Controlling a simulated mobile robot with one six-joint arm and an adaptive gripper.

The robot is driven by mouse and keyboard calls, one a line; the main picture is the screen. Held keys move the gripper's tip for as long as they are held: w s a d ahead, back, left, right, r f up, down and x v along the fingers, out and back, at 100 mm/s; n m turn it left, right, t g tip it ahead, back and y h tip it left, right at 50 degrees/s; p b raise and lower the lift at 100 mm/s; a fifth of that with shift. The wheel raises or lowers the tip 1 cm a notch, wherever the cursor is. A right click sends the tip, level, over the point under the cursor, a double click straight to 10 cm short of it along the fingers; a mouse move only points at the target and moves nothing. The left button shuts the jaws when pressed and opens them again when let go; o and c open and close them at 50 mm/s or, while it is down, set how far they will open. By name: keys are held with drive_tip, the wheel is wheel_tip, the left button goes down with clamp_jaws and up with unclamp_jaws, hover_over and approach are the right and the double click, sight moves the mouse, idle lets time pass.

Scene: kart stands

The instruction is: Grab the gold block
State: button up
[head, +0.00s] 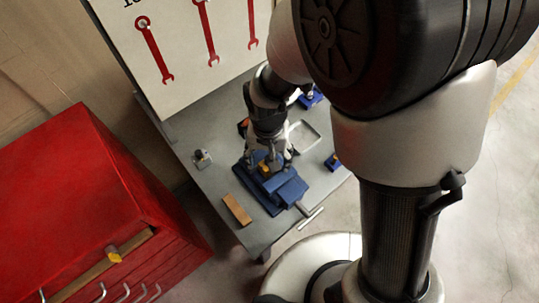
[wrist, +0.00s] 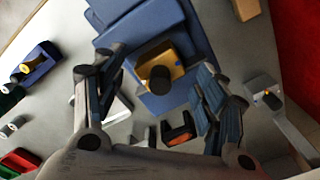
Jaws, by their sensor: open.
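The gold block (wrist: 176,56) sits on the blue vise (wrist: 133,30) and shows in the wrist view between my fingers. A dark round knob or hole covers much of its top. In the head view only a small part of the gold block (head: 265,169) shows beneath my gripper (head: 268,160). My gripper is open, with one finger on each side of the block in the wrist view (wrist: 158,84). I see no clear contact, and the exact height above the block cannot be told. The vise (head: 288,190) stands on the grey bench.
A wooden block (head: 237,209) lies near the bench's front edge, left of the vise. A small grey device (head: 202,159) stands at the left. A grey tray (head: 304,136) and blue holder (head: 333,162) are right. A red cabinet (head: 75,200) stands beside the bench.

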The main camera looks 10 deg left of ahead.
drive_tip(key=shift+r, duration=0.1)
drive_tip(key=c, duration=1.3)
